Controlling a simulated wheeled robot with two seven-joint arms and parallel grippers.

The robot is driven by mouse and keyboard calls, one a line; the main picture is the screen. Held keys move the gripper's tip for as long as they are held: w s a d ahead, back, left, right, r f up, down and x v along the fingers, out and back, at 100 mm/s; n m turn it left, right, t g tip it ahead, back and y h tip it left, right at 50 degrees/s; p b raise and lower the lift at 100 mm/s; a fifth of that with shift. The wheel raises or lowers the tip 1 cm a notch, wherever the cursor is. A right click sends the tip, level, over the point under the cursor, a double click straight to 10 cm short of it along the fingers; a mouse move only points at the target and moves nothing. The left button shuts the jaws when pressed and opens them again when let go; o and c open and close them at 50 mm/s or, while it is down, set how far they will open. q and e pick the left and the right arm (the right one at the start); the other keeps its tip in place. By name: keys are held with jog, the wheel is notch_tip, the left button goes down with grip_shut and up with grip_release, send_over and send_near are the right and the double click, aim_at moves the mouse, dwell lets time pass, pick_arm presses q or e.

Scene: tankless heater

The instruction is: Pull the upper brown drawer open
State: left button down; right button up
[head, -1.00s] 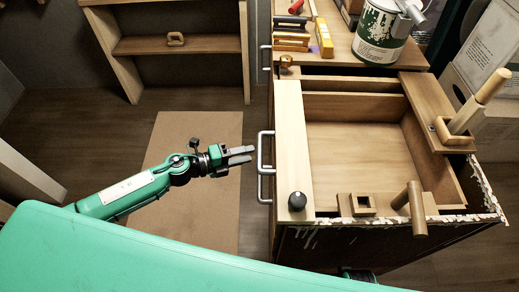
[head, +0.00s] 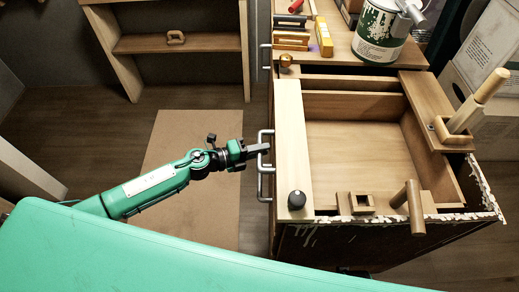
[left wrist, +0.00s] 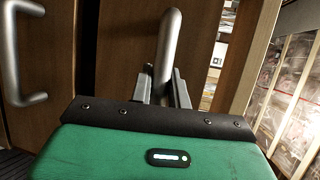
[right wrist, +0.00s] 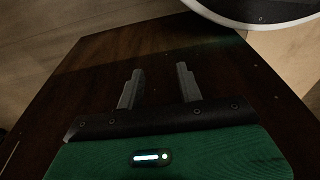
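The brown cabinet (head: 345,235) stands at the right of the head view, with its drawer fronts facing left and seen from above. A grey bar handle (head: 261,146) sticks out from its front. My left gripper (head: 262,149) is at this handle. In the left wrist view its two fingers (left wrist: 162,88) lie close on either side of the handle bar (left wrist: 168,45), apparently shut on it. The drawer front behind looks closed. My right gripper (right wrist: 158,90) is open and empty, in front of a dark brown panel (right wrist: 155,50).
A second handle (head: 262,186) sits nearer the camera, and another (left wrist: 25,55) shows at left in the left wrist view.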

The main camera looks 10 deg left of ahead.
pick_arm(q)
jog(key=shift+a, duration=0.1)
